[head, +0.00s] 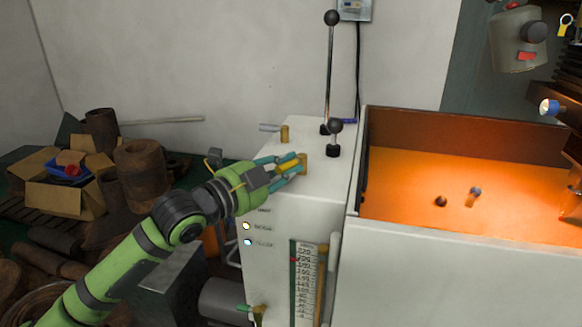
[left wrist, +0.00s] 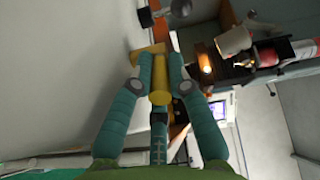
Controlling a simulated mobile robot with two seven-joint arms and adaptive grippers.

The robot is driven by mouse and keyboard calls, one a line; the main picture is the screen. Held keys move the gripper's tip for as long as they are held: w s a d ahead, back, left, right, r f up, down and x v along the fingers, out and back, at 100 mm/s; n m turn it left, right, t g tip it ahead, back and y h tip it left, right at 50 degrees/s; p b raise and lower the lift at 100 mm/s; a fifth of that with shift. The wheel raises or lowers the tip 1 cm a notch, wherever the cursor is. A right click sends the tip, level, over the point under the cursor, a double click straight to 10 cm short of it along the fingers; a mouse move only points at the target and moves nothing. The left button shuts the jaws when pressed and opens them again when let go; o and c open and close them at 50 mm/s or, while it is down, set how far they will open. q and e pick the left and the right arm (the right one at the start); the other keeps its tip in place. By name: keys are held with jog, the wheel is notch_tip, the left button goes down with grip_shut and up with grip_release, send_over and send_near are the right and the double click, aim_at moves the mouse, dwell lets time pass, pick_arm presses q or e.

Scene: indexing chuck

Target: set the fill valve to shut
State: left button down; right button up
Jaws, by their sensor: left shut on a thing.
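My left gripper (head: 288,168) is shut on a yellow valve handle (head: 289,165) at the left side of the white cabinet top. The handle sticks out to the left from a brass valve body (head: 304,168). In the left wrist view the yellow handle (left wrist: 160,82) lies between the two teal fingers of the left gripper (left wrist: 159,80), with the brass body (left wrist: 148,52) just beyond. The pictures show no readable label for this valve, so I cannot tell its marked position. My right gripper is not in view.
A second brass valve (head: 284,134) with a grey handle stands behind. Two ball-topped levers (head: 335,128) (head: 329,70) rise close by. A green-handled valve (head: 256,311) sits low, beside a scaled gauge (head: 307,280). An orange-lit tray (head: 400,180) is at right, cluttered boxes at left.

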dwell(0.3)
pick_arm(q)
jog(key=c, duration=1.5)
grip_release()
jog(key=shift+o, duration=0.2)
jog(key=v, duration=1.2)
jog(key=shift+d, duration=0.1)
